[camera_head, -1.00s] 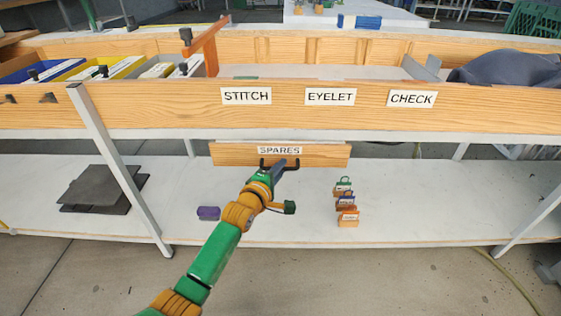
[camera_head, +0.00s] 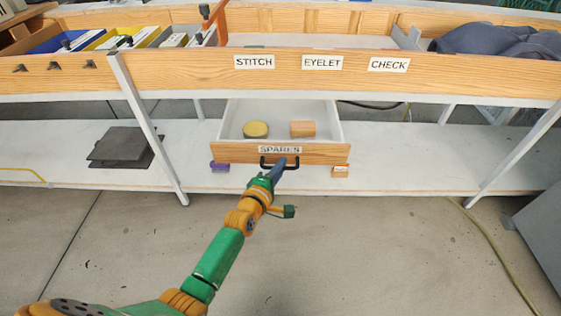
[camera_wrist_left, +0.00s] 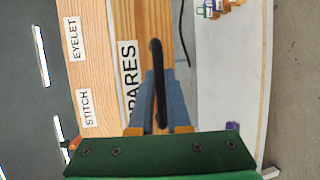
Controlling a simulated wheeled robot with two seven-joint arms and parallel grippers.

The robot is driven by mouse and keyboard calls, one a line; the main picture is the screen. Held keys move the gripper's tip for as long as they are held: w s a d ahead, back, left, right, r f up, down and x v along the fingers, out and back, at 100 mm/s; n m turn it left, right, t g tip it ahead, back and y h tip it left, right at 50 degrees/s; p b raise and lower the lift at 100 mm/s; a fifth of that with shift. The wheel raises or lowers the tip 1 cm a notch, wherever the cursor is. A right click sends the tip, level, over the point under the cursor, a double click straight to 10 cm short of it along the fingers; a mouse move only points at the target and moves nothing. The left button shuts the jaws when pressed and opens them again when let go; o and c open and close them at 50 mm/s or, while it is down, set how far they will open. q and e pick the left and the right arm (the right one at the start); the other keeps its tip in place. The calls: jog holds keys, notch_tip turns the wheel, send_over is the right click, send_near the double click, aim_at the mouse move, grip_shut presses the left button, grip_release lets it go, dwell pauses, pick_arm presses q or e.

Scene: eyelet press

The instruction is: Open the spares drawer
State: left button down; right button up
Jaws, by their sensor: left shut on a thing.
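The spares drawer (camera_head: 230,153) has a wooden front with a SPARES label and stands pulled out below the bench in the head view. Inside its white tray lie a round yellow-topped piece (camera_head: 255,129) and a tan block (camera_head: 302,129). My left gripper (camera_head: 277,167) is shut on the drawer's black handle (camera_head: 265,163). The left wrist view shows the gripper's fingers (camera_wrist_left: 160,95) around the handle (camera_wrist_left: 156,60), beside the SPARES label. My right gripper is not in view.
A purple block (camera_head: 219,167) and a small orange tagged piece (camera_head: 340,171) show on the lower shelf beside the drawer. Dark flat plates (camera_head: 125,147) lie at the left. A slanted bench leg (camera_head: 150,135) stands left of the drawer.

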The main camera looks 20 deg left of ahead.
pick_arm(q)
jog(key=shift+s+d, duration=0.1)
jog(key=shift+s, duration=0.2)
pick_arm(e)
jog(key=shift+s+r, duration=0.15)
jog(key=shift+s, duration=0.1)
pick_arm(q)
jog(key=c, duration=0.9)
grip_release()
jog(key=p+v, duration=0.3)
jog(key=v, duration=0.4)
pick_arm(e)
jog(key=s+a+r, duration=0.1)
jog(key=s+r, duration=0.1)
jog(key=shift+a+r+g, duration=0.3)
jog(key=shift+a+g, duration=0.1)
pick_arm(q)
jog(key=shift+s+f, duration=0.1)
